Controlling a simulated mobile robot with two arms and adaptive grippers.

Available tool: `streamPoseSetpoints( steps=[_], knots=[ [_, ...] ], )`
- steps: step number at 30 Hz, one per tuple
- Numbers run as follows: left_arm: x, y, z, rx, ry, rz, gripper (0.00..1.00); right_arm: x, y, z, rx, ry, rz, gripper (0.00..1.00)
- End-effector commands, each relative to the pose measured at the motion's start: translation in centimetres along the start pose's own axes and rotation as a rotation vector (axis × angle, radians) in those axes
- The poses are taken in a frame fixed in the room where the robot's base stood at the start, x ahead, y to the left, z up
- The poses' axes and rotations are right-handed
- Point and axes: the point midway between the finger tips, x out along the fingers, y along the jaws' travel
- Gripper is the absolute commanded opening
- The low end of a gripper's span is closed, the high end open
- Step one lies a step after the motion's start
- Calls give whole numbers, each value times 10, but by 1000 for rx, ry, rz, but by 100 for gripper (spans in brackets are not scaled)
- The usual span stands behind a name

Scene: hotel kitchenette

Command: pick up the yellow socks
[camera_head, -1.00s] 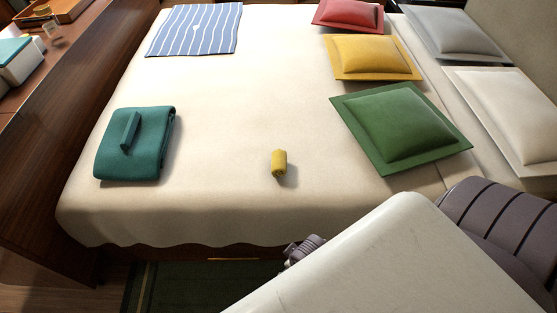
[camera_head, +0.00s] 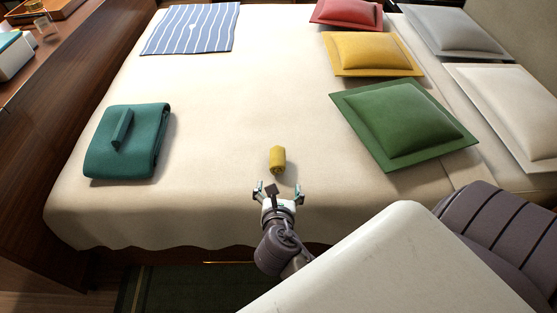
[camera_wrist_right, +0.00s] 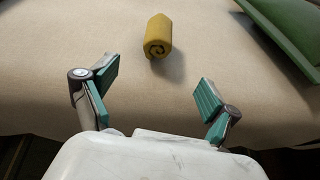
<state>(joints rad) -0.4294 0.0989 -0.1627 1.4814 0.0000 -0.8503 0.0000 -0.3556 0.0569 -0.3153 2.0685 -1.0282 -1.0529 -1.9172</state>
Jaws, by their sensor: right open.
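The yellow socks (camera_head: 277,159) are a small rolled bundle lying on the cream bed cover near the front edge of the bed. In the right wrist view the yellow socks (camera_wrist_right: 158,36) show a spiral end facing me, beyond the fingers. My right gripper (camera_head: 277,190) is open and empty, just in front of the socks and apart from them. Its two teal-padded fingers (camera_wrist_right: 152,88) are spread in the wrist view, with bare cover between them. My left gripper is not in view.
A folded teal cloth bundle (camera_head: 128,143) lies to the left on the bed (camera_head: 215,120). A green pillow (camera_head: 405,120), a yellow pillow (camera_head: 373,54) and a red pillow (camera_head: 346,12) lie to the right. A striped blue cloth (camera_head: 192,28) lies at the back. The cover around the socks is clear.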

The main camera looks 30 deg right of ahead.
Motion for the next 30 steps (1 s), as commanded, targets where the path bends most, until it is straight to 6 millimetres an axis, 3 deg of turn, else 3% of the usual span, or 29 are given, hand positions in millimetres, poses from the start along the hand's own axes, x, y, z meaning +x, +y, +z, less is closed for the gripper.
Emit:
streamPoseSetpoints(
  steps=[3, 7, 15, 23, 30],
  knots=[
    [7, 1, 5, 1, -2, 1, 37, 4, 6, 4, -103, -35, 10, 88],
    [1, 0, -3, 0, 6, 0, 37, 22, 7, 5, -120, -42, 10, 88],
    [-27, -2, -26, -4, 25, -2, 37, 74, 7, 6, -115, -39, 9, 88],
    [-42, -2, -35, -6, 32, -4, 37, 92, 6, 7, -114, -37, 9, 88],
    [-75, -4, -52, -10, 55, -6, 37, 124, 3, 8, -112, -37, 9, 88]
  ],
)
